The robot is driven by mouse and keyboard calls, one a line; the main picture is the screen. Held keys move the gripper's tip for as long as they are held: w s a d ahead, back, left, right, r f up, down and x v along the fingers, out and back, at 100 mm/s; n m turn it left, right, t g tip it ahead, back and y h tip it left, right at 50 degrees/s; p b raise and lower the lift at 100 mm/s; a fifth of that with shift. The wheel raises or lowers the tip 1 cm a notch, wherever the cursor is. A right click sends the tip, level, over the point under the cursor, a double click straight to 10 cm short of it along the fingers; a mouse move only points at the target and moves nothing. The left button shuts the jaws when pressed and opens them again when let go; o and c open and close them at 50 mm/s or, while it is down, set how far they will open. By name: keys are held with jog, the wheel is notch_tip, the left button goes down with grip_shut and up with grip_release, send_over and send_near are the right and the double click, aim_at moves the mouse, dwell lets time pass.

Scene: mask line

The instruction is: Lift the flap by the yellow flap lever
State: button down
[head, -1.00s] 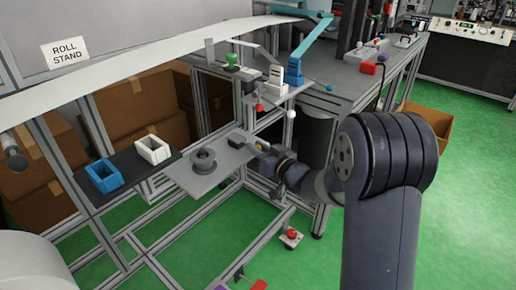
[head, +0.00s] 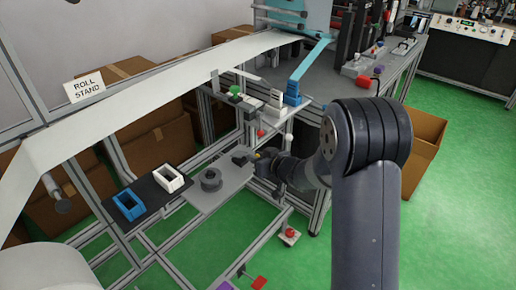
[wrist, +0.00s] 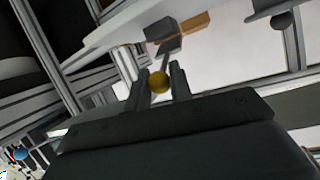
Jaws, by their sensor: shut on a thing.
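The yellow ball knob of the flap lever (wrist: 159,83) sits between the two fingers of my gripper (wrist: 160,84) in the wrist view. A thin grey stem runs from the knob up to a dark grey block (wrist: 168,46). My gripper is shut on the knob. In the head view my gripper (head: 259,157) is at the right end of a grey plate (head: 222,190), beside a small dark block (head: 240,158). Only a small yellow spot shows there. I cannot tell which part is the flap or whether it is raised.
A dark grey spool (head: 211,180) sits on the plate. A blue frame (head: 129,205) and a white frame (head: 171,179) lie on a black shelf to the left. A white web (head: 150,92) runs above.

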jog(key=shift+w+a+r+g+h+p, duration=0.15)
jog(key=shift+r+p, duration=0.3)
jog(key=shift+p, duration=0.65)
jog(key=shift+a+r+g+h+p, duration=0.1)
jog(key=shift+r+g+h+p, duration=0.25)
jog(key=shift+p, duration=0.7)
jog(key=shift+w+a+r+g+h+p, duration=0.1)
jog(key=shift+r+p, duration=0.4)
jog(key=shift+p, duration=0.6)
jog(key=p, duration=0.1)
jog(key=h+p, duration=0.1)
jog(key=p, duration=0.1)
jog(key=shift+w+a+r+g, duration=0.2)
jog(key=shift+a+r+g, duration=0.05)
jog(key=shift+g, duration=0.15)
jog(key=shift+w+a+r+p, duration=0.3)
jog(key=shift+r+p, duration=0.05)
jog(key=shift+p, duration=1.05)
jog(key=shift+w+a, duration=0.1)
jog(key=c, duration=1.3)
grip_release()
jog(key=shift+c, duration=0.2)
jog(key=shift+f, duration=0.1)
jog(key=v, duration=1.1)
jog(key=shift+o, duration=0.3)
